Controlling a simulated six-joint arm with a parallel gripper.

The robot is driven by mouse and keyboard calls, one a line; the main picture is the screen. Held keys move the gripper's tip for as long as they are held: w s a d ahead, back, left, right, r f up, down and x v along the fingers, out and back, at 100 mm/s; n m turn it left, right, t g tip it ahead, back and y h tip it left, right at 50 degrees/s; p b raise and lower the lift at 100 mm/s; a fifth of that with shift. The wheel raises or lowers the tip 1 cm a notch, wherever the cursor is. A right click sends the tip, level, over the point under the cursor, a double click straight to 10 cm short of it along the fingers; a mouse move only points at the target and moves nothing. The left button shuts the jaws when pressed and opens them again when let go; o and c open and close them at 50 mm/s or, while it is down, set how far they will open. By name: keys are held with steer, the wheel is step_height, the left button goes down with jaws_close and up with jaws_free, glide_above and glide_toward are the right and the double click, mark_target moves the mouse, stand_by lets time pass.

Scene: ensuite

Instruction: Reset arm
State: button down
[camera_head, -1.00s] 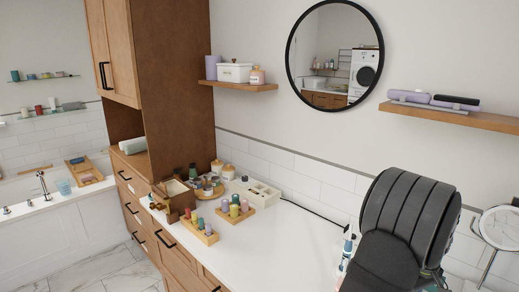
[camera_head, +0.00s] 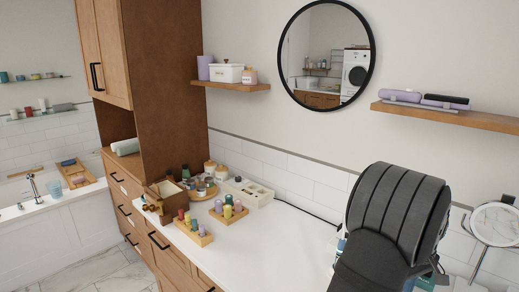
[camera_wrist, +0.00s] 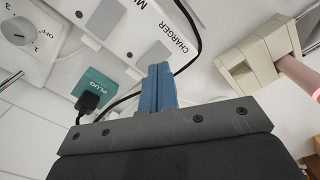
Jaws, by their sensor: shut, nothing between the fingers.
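My gripper (camera_wrist: 158,88) shows in the wrist view as blue fingers pressed together, with nothing between them. In the head view my dark arm covers the right part of the counter, and the fingertips are hidden. In the wrist view a teal block marked PLUG (camera_wrist: 95,92) with a black plug lies left of the fingers. A white unit marked CHARGER (camera_wrist: 150,30) lies beyond them, with a black cable. A beige holder (camera_wrist: 258,58) with a pink rod in it is at the right. The fingers appear apart from all of these.
The white counter (camera_head: 270,245) is bare in its middle. Wooden trays of coloured bottles (camera_head: 192,230), a wooden box (camera_head: 165,198) and a white divided tray (camera_head: 250,192) stand on its left part. A mirror on a stand (camera_head: 495,225) is at the right, below a wall shelf (camera_head: 450,116).

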step_height(320, 180, up, 7)
steer(key=w+a, duration=0.2)
steer(key=shift+n, duration=0.3)
steer(key=shift+f, duration=0.1)
